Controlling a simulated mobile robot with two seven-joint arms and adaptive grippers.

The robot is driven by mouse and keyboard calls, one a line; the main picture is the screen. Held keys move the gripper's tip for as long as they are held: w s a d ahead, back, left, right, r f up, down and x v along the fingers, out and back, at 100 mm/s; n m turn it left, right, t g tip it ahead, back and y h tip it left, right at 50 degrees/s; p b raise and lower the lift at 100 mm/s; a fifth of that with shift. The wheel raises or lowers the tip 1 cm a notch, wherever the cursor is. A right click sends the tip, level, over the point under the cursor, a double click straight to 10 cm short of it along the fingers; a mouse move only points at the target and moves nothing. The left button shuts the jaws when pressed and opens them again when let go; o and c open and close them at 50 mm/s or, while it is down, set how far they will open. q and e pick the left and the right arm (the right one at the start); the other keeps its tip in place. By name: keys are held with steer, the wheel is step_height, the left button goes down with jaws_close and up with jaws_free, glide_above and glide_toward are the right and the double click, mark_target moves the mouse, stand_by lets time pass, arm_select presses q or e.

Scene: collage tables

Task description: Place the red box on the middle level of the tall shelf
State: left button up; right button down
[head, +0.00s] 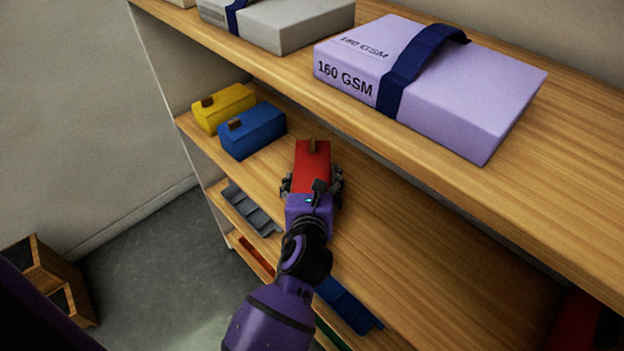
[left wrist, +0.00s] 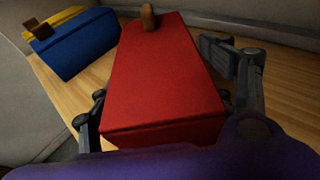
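The red box (head: 312,160), with a brown tab on top, is at the middle level of the tall shelf (head: 410,235), right of the blue box. My left gripper (head: 313,183) reaches in from the front, with one finger on each side of the red box. My right gripper is not in view.
A blue box (head: 252,130) and a yellow box (head: 223,108) stand left on the same level. The board above carries a lilac paper pack (head: 440,85) and a grey pack (head: 285,22). A wooden crate (head: 50,280) stands lower left.

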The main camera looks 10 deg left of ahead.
arm_select(q)
steer(key=shift+o, duration=0.9)
